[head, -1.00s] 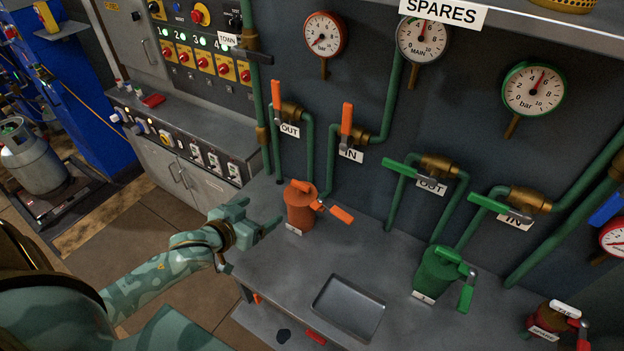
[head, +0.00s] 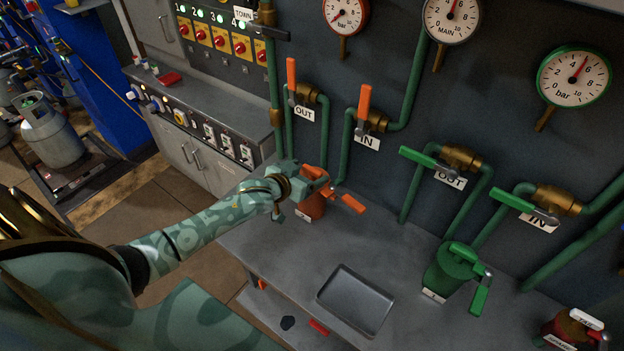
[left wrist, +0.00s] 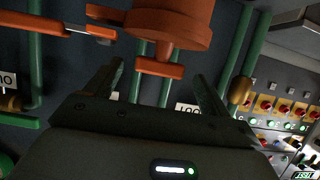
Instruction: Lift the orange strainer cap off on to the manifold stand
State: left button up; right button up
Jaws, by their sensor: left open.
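The orange strainer (head: 313,207) stands on the grey manifold stand (head: 270,240) below the OUT and IN valves in the head view. My left gripper (head: 318,178) is at its top and hides most of the cap. In the left wrist view, the strainer (left wrist: 170,28) shows at the top, upside down. Its cap's orange crossbar (left wrist: 158,68) appears between the two open fingers of my left gripper (left wrist: 160,80), with gaps on both sides. An orange lever (head: 351,203) juts right from the strainer. My right gripper is out of view.
An empty grey tray (head: 355,300) lies on the stand. A green strainer (head: 447,272) stands to its right, and a red one (head: 565,330) at the far right. Green pipes (head: 412,85) and gauges line the back wall. The stand's top left of the tray is clear.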

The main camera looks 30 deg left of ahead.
aim_at(310, 171)
pick_arm(q)
jog(key=x, duration=0.3)
jog(key=shift+d+f+b, duration=0.1)
jog(key=shift+b, duration=0.2)
jog(key=shift+s, duration=0.1)
jog(key=c, duration=1.4)
